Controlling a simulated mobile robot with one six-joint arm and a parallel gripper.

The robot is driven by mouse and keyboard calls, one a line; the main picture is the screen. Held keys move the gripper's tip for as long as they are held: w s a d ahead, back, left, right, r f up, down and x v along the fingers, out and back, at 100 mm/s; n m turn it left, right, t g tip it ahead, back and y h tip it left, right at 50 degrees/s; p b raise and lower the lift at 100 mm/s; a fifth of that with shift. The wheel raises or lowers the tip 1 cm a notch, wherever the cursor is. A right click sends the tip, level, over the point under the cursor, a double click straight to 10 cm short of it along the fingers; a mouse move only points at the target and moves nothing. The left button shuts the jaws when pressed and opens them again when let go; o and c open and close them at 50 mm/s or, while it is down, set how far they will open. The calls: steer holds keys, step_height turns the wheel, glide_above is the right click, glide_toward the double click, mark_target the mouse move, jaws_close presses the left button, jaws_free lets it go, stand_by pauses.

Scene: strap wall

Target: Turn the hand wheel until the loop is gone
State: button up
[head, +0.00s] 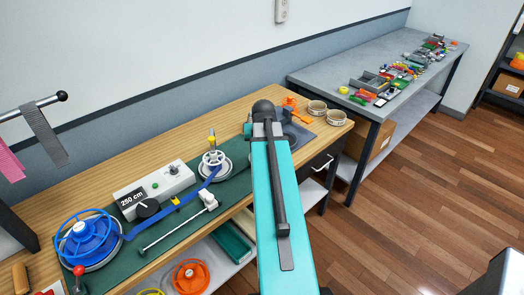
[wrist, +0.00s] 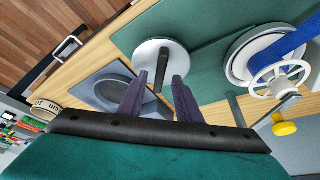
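The hand wheel (head: 213,158) is white and spoked, with a yellow knob (head: 211,139), above a white reel on the bench; it also shows at the right of the wrist view (wrist: 280,76). A blue strap (head: 181,203) runs from the blue reel (head: 86,239) to that white reel; I cannot make out a loop. My gripper (wrist: 157,82) has two dark purple fingers, apart, with nothing clamped. A dark upright handle on a white disc (wrist: 178,55) shows in the gap between them; I cannot tell how close it is. In the head view my arm hides the fingers.
A control box reading 250 cm (head: 154,187) stands behind the strap. A green mat (head: 190,235) lies beneath. Tape rolls (head: 336,117) and orange parts stand at the bench's right end.

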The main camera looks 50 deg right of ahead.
steer(key=b+v, duration=0.2)
steer(key=v, duration=0.9)
stand_by(0.8)
steer(key=shift+a+r, duration=0.1)
steer(key=shift+o, duration=0.5)
stand_by(0.5)
